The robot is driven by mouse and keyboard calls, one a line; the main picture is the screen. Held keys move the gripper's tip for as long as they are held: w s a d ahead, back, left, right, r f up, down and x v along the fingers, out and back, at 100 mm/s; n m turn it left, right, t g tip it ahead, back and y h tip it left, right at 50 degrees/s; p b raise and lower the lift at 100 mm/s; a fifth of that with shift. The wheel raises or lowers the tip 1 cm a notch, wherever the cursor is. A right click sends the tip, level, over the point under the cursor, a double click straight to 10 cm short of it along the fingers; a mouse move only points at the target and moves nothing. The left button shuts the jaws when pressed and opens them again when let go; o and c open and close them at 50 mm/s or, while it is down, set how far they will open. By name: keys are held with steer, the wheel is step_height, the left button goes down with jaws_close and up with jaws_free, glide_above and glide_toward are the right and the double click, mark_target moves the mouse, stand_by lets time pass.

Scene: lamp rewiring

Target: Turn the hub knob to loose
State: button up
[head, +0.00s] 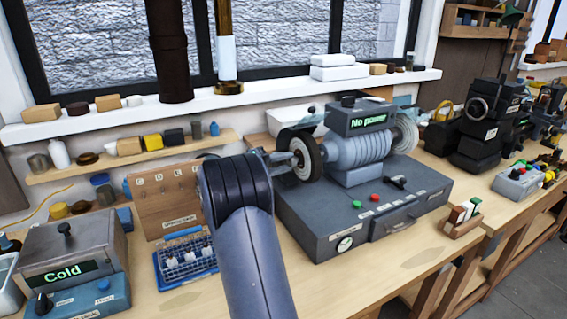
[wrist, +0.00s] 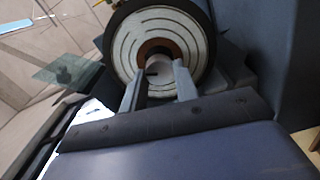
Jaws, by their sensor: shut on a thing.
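The hub knob (wrist: 158,70) is the small pale round piece with a dark mark, set in a brown ring at the middle of a wheel (wrist: 117,42). In the wrist view my gripper (wrist: 160,82) has one finger on each side of the knob and is shut on it. In the head view the wheel (head: 315,155) is on the left end of a grey bench machine (head: 355,150). My arm reaches up to it from the front, and the knob is mostly hidden there.
A wooden panel (head: 160,195), a blue wire basket (head: 185,262) and a box reading "Cold" (head: 72,262) stand left of my arm. A clear bench area (head: 400,262) lies front right.

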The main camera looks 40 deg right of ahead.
steer(key=n+p, duration=0.2)
steer(key=n, duration=0.3)
steer(key=shift+r+n, duration=0.1)
steer(key=shift+n, duration=0.2)
steer(key=n+p, duration=0.2)
steer(key=n, duration=0.2)
steer(key=shift+n+p, duration=0.4)
steer(key=shift+f, duration=0.25)
steer(key=o, duration=1)
steer(key=b+v, duration=0.2)
steer(key=v, duration=0.8)
steer(key=shift+w+a+r, duration=0.1)
steer(key=shift+a, duration=0.3)
steer(key=shift+d, duration=0.1)
